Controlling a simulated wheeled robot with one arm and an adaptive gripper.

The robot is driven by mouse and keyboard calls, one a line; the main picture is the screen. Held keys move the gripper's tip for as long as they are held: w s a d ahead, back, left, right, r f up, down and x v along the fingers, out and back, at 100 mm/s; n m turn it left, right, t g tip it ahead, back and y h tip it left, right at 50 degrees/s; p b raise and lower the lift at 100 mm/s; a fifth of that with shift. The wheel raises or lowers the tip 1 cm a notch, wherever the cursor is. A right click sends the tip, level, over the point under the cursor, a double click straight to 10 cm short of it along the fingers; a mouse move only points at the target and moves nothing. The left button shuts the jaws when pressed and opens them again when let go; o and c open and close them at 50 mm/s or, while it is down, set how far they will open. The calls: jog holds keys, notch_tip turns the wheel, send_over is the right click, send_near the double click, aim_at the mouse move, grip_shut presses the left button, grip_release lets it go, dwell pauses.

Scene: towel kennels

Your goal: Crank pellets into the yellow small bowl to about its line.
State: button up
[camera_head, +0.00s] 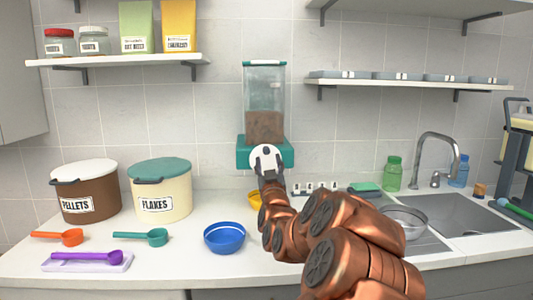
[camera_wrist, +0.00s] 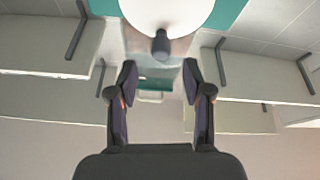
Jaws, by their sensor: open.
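The wall dispenser (camera_head: 264,95) has a clear hopper partly filled with brown pellets and a teal base. On its front is a round white crank disc (camera_head: 264,153), which also fills the top of the wrist view (camera_wrist: 165,12). A dark crank knob (camera_wrist: 161,46) sticks out from the disc in the wrist view. My gripper (camera_wrist: 160,80) is open, its two fingers spread on either side below the knob, apart from it. The yellow small bowl (camera_head: 254,199) stands on the counter under the dispenser, mostly hidden behind my arm. Its line and contents cannot be seen.
A blue bowl (camera_head: 224,237) stands left of my arm. Pellets (camera_head: 88,190) and flakes (camera_head: 160,190) bins and several scoops are at the left. A glass bowl (camera_head: 407,217) and sink (camera_head: 455,205) are at the right.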

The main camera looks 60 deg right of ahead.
aim_at(267, 152)
jog(key=shift+p+x, duration=0.35)
jog(key=shift+x, duration=2.5)
jog(key=shift+w, duration=0.1)
grip_shut()
